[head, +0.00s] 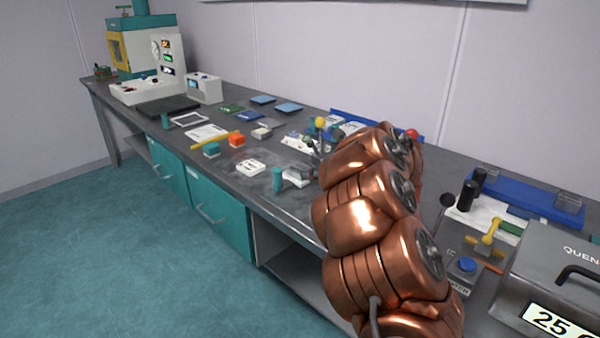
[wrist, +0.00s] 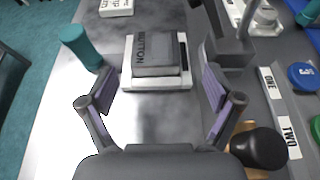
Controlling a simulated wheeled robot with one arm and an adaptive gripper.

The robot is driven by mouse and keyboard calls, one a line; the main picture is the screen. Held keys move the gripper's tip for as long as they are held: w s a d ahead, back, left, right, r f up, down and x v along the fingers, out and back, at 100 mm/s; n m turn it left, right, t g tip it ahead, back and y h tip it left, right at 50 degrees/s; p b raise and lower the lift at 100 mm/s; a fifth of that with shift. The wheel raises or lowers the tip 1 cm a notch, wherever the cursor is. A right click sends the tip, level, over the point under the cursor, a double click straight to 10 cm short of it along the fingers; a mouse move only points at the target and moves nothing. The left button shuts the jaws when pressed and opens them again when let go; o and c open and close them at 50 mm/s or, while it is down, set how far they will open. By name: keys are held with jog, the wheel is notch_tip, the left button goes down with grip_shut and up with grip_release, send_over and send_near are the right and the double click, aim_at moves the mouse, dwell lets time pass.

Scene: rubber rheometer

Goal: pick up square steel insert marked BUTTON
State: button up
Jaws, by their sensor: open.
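The square steel insert marked BUTTON (wrist: 154,50) is a dark grey block. It sits on a white holder (wrist: 186,82) in the wrist view, with its lettering along the left side of its top. In the head view the insert (head: 300,170) shows small on the bench, just left of my copper-coloured arm. My gripper (wrist: 158,92) is open and empty in the wrist view. Its two purple-padded fingers stand apart, left and right of the holder's near edge. The insert lies ahead of the palm, between the lines of the fingers. The arm hides my gripper in the head view.
A teal cylinder (wrist: 82,46) stands close left of the holder. A grey upright stand (wrist: 232,42) is close on the right, and a black knob (wrist: 258,148) is near the right finger. The bench's front edge runs along the left. A white labelled block (head: 250,167) lies further along.

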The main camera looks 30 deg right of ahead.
aim_at(303, 168)
jog(key=x, duration=0.4)
jog(key=shift+a+r+p, duration=0.25)
jog(key=shift+a+p, duration=0.1)
jog(key=shift+a, duration=0.05)
jog(key=shift+w+f, duration=0.25)
jog(key=shift+w, duration=0.25)
jog(key=c, duration=1.5)
